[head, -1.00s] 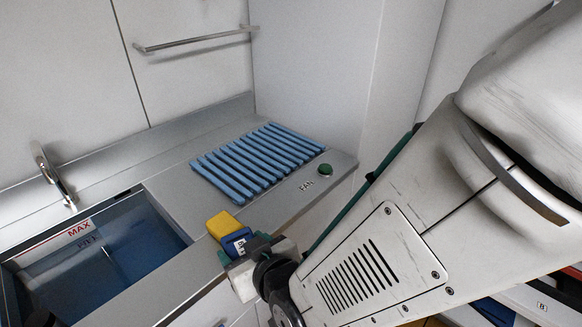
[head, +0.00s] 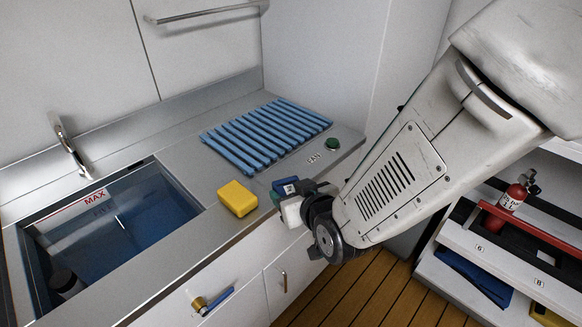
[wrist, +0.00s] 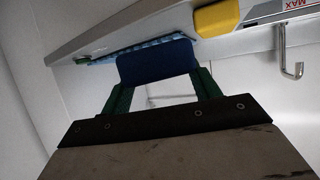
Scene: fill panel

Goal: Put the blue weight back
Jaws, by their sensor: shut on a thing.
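The blue weight (head: 285,186) is a small dark blue block with a white label, held at the front edge of the counter. My gripper (head: 281,194) is shut on it, beside and to the right of a yellow block. In the wrist view, the blue weight (wrist: 155,62) sits between the two green fingers of my gripper (wrist: 160,82). Its lower side is partly hidden by the gripper in the head view.
The yellow block (head: 238,198) rests on the counter (head: 185,232) near a water-filled sink (head: 115,228). A blue slatted rack (head: 265,135) and green FAN button (head: 332,144) lie behind. At right, a numbered shelf (head: 485,245) holds a red extinguisher (head: 513,194) and blue cloth (head: 473,276).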

